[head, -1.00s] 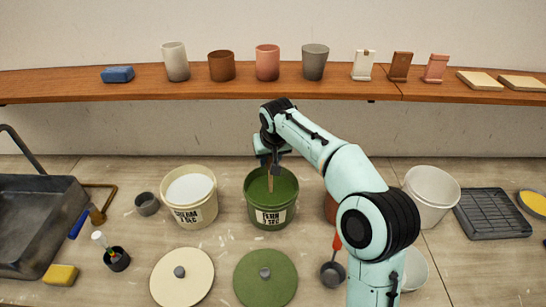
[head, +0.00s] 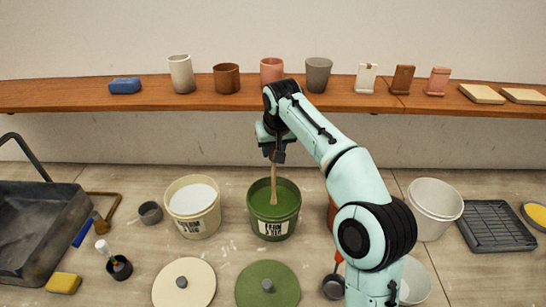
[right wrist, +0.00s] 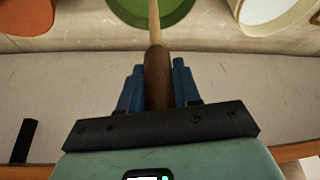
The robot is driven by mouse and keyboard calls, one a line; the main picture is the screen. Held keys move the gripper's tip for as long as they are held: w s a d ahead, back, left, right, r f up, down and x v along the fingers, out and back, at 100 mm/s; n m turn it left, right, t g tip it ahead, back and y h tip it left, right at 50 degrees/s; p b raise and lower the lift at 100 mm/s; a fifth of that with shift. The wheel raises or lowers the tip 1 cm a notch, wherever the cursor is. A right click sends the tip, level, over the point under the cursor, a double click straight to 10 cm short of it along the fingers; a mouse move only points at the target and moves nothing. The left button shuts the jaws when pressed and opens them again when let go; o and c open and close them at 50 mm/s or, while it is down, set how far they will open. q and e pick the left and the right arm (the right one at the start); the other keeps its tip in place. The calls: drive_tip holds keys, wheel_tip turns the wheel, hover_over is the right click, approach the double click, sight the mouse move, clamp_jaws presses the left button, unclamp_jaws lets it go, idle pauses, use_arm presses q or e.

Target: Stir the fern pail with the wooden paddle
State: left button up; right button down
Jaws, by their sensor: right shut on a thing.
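The fern pail (head: 274,227) is a dark green pail of green paint with a white label, on the bench in the middle of the head view. Its paint also shows at the top of the right wrist view (right wrist: 128,10). My right gripper (head: 273,153) is above the pail, shut on the brown handle of the wooden paddle (head: 274,180). The paddle hangs nearly upright, its lower end inside the pail at the paint. Whether the tip is under the surface is unclear. In the right wrist view the blue fingers grip the handle (right wrist: 158,75). My left gripper is out of view.
A cream pail (head: 198,227) stands close left of the fern pail. A green lid (head: 268,290) and a cream lid (head: 190,290) lie in front. A reddish pail is mostly hidden behind my right arm. A shelf (head: 140,99) with cups runs along the back.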

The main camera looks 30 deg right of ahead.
wheel_tip(320, 180, up, 6)
drive_tip(key=shift+w+r, duration=0.1)
drive_tip(key=shift+w, duration=0.05)
drive_tip(key=shift+r, duration=0.4)
idle(1.2)
